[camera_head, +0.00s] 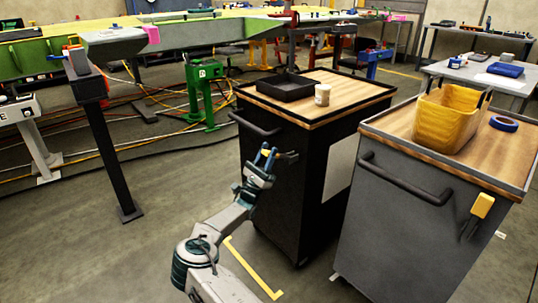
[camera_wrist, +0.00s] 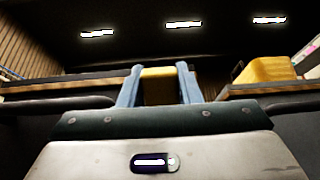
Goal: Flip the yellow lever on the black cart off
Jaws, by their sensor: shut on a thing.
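The black cart (camera_head: 283,185) stands in the middle of the head view, with a wooden top and a dark bar handle (camera_head: 255,124) on its front. My gripper (camera_head: 266,155) is at the cart's front face, below and right of that handle. Its blue fingers are shut on the yellow lever (camera_wrist: 159,88), which fills the gap between them in the wrist view. In the head view the fingers hide most of the lever. I cannot tell which way the lever is set.
A grey cart (camera_head: 390,225) stands close on the right, with its own yellow lever (camera_head: 482,205) and a yellow basket (camera_head: 447,118). A black tray (camera_head: 287,88) and a can (camera_head: 322,94) sit on the black cart. Cables cross the floor at left.

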